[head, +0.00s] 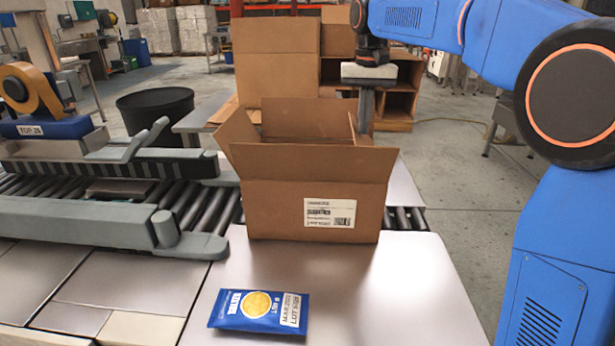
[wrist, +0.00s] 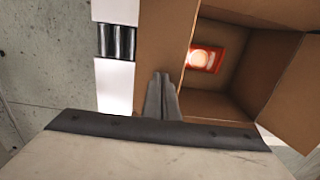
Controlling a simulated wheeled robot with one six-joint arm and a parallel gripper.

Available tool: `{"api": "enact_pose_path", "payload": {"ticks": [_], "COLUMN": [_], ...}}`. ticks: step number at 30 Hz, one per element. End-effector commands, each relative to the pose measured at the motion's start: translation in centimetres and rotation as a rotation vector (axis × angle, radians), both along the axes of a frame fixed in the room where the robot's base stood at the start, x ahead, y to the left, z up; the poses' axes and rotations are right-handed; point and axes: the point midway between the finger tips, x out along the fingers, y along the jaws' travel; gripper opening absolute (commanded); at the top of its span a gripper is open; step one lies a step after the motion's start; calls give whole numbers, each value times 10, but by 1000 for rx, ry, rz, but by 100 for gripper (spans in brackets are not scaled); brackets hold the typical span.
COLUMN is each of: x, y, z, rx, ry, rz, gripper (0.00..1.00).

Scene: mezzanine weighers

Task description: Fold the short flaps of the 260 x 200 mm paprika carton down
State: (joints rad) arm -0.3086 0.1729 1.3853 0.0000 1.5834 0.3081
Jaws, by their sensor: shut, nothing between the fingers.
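The open brown carton (head: 310,208) stands on the table with a white label on its near side. Its near long flap (head: 312,163) leans outward and its left short flap (head: 236,134) sticks up and out. The right short flap is hard to make out in the head view. In the wrist view one flap (wrist: 166,42) lies right beside my gripper (wrist: 162,82), and another (wrist: 292,92) is at the right. A red-orange packet (wrist: 207,58) lies inside. My gripper (head: 365,125) is shut and empty, pointing down at the carton's right end; I cannot tell whether it touches.
A blue pouch (head: 259,310) lies on the table (head: 390,300) in front. A roller conveyor with grey guides (head: 100,222) and a tape head (head: 40,100) is at the left. Larger cardboard (head: 275,60) stands behind. The table right of the pouch is clear.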

Motion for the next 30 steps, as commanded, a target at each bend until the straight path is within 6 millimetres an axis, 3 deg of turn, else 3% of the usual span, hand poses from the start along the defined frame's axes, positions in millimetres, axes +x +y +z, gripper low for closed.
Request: {"api": "enact_pose_path", "payload": {"ticks": [14, 30], "x": [0, 0], "y": [7, 35], "z": [-4, -31], "rx": [0, 0], "ry": [0, 0], "rz": [0, 0], "gripper": [0, 0]}}
